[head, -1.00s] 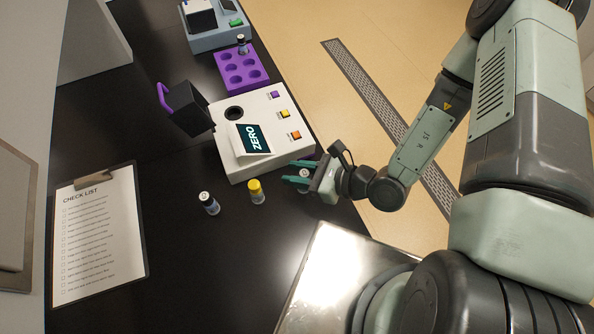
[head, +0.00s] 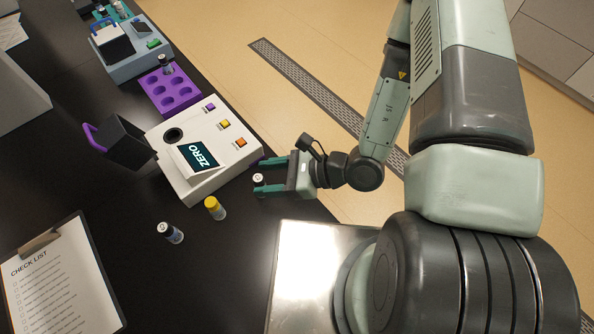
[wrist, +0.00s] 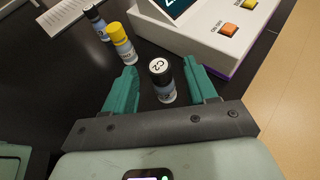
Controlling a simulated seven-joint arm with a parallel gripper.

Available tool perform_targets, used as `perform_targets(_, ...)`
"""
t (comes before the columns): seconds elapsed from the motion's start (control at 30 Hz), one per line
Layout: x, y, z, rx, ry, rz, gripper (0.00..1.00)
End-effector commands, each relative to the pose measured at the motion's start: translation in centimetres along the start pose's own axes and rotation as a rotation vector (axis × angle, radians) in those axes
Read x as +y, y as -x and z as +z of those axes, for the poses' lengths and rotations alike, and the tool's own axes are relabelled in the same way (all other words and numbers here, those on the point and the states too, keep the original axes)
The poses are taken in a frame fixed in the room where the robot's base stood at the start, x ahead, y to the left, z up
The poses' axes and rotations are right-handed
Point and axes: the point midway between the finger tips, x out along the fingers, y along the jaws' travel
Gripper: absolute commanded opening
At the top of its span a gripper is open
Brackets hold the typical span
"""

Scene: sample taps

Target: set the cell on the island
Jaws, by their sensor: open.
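In the head view this vial (head: 259,180) shows at the finger ends. My gripper (wrist: 161,68) is open, with a finger on each side of the vial; I see a gap on both sides. I cannot tell which thing is the island.
A white meter (head: 200,160) with a ZERO screen and an open black lid (head: 122,143) stands just behind. A purple rack (head: 172,95) holds one vial. A blue-grey device (head: 130,55) stands farther back. A clipboard (head: 62,280) lies front left.

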Motion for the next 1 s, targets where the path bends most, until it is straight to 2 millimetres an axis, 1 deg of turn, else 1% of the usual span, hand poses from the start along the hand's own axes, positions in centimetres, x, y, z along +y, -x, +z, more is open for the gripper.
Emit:
perform_targets(0.03,-0.1,1.3,0.0,0.002,0.0,-0.006,0.57)
perform_targets(0.1,-0.1,2.8,0.0,0.002,0.001,-0.005,0.57)
perform_targets(0.2,-0.1,4.7,0.0,0.001,0.0,-0.004,0.57)
perform_targets(0.3,-0.1,6.1,0.0,0.0,0.0,-0.003,0.57)
perform_targets(0.43,0.0,7.2,0.0,-0.001,0.001,-0.002,0.57)
perform_targets(0.67,-0.1,7.6,0.3,-0.001,0.012,0.005,0.57)
perform_targets(0.77,-0.6,8.2,1.6,0.002,0.075,0.029,0.57)
perform_targets(0.87,-1.4,9.5,4.3,0.015,0.204,0.085,0.57)
perform_targets(1.0,-1.8,12.0,8.8,0.066,0.441,0.202,0.57)
